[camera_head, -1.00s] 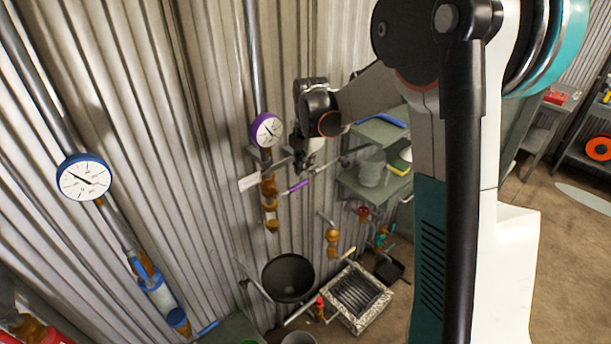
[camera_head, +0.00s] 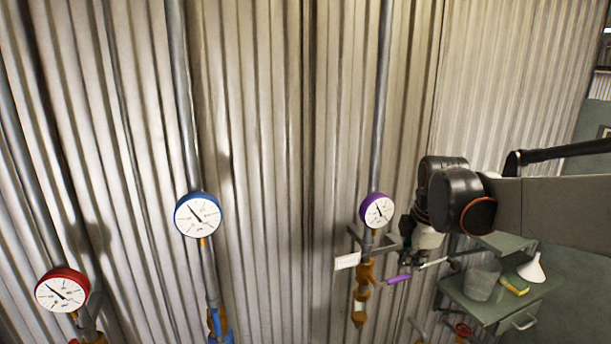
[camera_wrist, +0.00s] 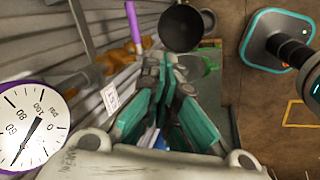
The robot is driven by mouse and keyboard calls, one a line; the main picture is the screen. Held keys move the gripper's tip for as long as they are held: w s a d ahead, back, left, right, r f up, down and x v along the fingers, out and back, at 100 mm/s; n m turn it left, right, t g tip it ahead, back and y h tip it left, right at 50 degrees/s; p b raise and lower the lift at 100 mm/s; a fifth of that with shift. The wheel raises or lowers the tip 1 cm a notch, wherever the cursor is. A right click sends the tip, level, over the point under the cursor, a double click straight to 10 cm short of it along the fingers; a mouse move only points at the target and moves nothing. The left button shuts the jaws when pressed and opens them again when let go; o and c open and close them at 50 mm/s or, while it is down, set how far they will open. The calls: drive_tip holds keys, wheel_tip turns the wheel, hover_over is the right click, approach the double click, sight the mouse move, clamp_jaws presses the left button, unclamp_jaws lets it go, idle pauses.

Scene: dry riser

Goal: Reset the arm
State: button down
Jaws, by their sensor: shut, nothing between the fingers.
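My gripper (camera_head: 410,258) is at the right in the head view, just right of the purple-rimmed gauge (camera_head: 377,210) on its vertical pipe. My arm reaches in from the right edge. In the wrist view my gripper (camera_wrist: 168,66) shows teal fingers closed together with nothing between them. The purple-rimmed gauge fills the left of the wrist view (camera_wrist: 32,125), close to the gripper. A purple-handled lever (camera_head: 398,278) sits by the brass valve (camera_head: 361,292) below the gauge; its purple handle also shows at the wrist view's top (camera_wrist: 132,22).
A blue-rimmed gauge (camera_head: 198,215) and a red-rimmed gauge (camera_head: 62,290) stand on pipes to the left. A green-grey shelf (camera_head: 470,300) holds a grey bucket (camera_head: 482,284), a white funnel (camera_head: 532,269) and a yellow sponge (camera_head: 514,285). A black bowl (camera_wrist: 182,28) lies beyond the fingers.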

drive_tip(key=s+a+f+m+t+b, duration=0.2)
drive_tip(key=s+f+m+b, duration=0.6)
drive_tip(key=s+f+b, duration=0.2)
drive_tip(key=s+a+f+m+t+b, duration=0.1)
drive_tip(key=s+a+f+m+b, duration=0.2)
drive_tip(key=s+f+m+b, duration=0.6)
drive_tip(key=s+f+b, duration=0.2)
drive_tip(key=s+f, duration=0.2)
drive_tip(key=f, duration=0.2)
drive_tip(key=shift+t, duration=0.4)
drive_tip(key=shift+s, duration=0.1)
